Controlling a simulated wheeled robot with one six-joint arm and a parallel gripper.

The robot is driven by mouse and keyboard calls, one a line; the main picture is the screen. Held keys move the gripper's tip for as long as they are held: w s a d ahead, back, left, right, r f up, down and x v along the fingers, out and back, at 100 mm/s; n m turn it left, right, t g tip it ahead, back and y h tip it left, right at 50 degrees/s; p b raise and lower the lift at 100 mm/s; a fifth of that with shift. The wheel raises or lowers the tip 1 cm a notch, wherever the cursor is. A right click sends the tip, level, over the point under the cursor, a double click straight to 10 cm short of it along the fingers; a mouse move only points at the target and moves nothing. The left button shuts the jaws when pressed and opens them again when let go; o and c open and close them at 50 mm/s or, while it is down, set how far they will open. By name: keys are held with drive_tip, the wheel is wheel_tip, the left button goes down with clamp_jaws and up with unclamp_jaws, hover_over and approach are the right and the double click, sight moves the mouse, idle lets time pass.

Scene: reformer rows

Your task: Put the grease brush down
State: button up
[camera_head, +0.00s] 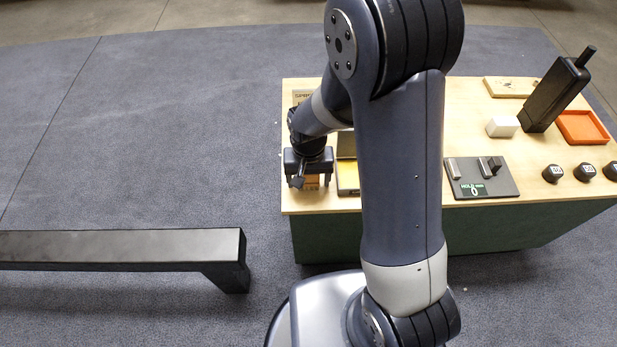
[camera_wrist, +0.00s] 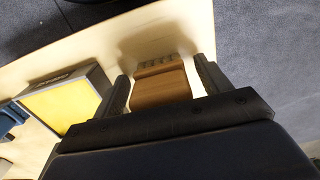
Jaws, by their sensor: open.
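My gripper (camera_head: 308,178) is low over the near left corner of the wooden table in the head view. Its two fingers (camera_wrist: 163,78) stand apart in the wrist view. Between them is a brown wooden block-like thing (camera_wrist: 161,88) with a row of small grey marks or tufts at its far end, which looks like the grease brush. Narrow gaps show between it and both fingers. It appears to rest on the pale tabletop. The gripper body hides its near end. In the head view only a small orange-brown part (camera_head: 312,182) shows under the gripper.
A dark-framed box with a yellow pad (camera_wrist: 65,97) lies just left of the gripper in the wrist view. The table (camera_head: 300,203) also holds a dark plate with levers (camera_head: 482,180), a white block (camera_head: 502,126), an orange tray (camera_head: 583,128) and several black knobs. A black bench (camera_head: 120,245) stands left.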

wheel_tip(320, 180, up, 12)
drive_tip(key=shift+f+p, duration=0.1)
drive_tip(key=shift+p, duration=0.95)
drive_tip(key=shift+f+b, duration=0.9)
drive_tip(key=shift+f, duration=3.7)
drive_tip(key=shift+f, duration=0.1)
